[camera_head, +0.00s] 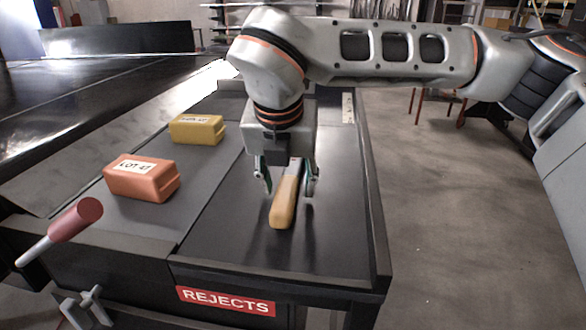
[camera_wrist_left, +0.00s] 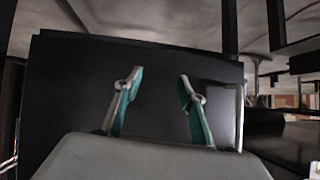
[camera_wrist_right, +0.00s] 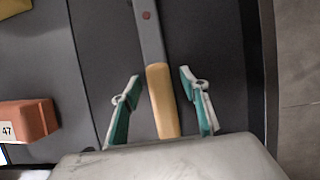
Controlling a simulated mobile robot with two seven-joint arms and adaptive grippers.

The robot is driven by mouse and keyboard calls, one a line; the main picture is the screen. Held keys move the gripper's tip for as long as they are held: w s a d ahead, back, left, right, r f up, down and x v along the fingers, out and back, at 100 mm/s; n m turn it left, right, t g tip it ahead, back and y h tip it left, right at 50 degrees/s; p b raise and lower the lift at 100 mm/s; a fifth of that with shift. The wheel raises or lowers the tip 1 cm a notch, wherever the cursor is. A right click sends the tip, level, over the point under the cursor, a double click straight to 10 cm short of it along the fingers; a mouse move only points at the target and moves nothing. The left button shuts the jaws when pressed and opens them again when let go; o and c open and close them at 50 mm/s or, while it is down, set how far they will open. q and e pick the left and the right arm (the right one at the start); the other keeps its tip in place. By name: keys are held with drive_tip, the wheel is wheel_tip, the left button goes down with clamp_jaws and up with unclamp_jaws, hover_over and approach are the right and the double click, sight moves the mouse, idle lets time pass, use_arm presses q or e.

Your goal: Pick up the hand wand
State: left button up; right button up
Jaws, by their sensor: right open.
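The hand wand lies on the dark tray surface in the head view, with its tan handle (camera_head: 283,208) toward me and its grey shaft running away under my right gripper (camera_head: 287,190). In the right wrist view the handle (camera_wrist_right: 161,100) and the grey shaft (camera_wrist_right: 150,32) show clearly. My right gripper (camera_wrist_right: 160,78) is open, with one finger on each side of the handle and visible gaps between. My left gripper (camera_wrist_left: 160,82) is open and empty in the left wrist view, in front of a dark panel; I cannot make it out in the head view.
An orange block (camera_head: 141,179) marked LOT 47 and a yellow block (camera_head: 196,130) sit on the strip left of the wand. A raised dark rim (camera_head: 367,190) edges the tray on the right. A red-handled lever (camera_head: 75,220) and a REJECTS sign (camera_head: 226,300) are at the front.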

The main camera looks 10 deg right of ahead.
clamp_jaws()
idle(0.3)
drive_tip(key=shift+r, duration=0.45)
wheel_tip(320, 180, up, 19)
drive_tip(key=p, duration=0.1)
drive_tip(key=shift+w, duration=0.1)
